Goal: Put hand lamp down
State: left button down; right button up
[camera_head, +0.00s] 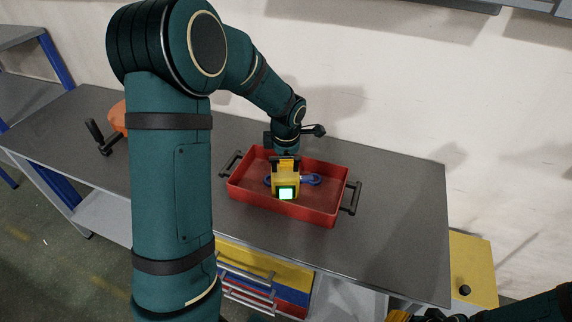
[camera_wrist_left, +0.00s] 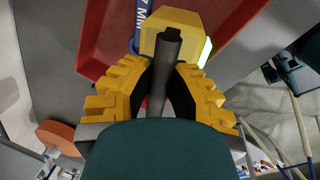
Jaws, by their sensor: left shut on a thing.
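The hand lamp (camera_head: 286,180) is yellow with a lit, pale green face, and appears over the red tray (camera_head: 332,212) on the grey workbench. In the left wrist view its yellow body (camera_wrist_left: 190,22) and dark handle (camera_wrist_left: 166,62) show between the fingers. My left gripper (camera_head: 285,160) is shut on the lamp's handle from above. I cannot tell whether the lamp touches the tray floor. My right gripper (camera_head: 412,315) shows only as yellow finger parts at the bottom edge; its opening is cut off.
A blue wrench (camera_head: 312,180) lies in the tray, partly hidden behind the lamp. The tray has dark handles at both ends. An orange tool with a black handle (camera_head: 95,131) is at the bench's left. The bench (camera_head: 405,215) is clear right of the tray.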

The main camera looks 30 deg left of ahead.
pick_arm(q)
jog(key=shift+f, duration=0.8)
jog(key=shift+f, duration=0.2)
jog(key=c, duration=1)
grip_release()
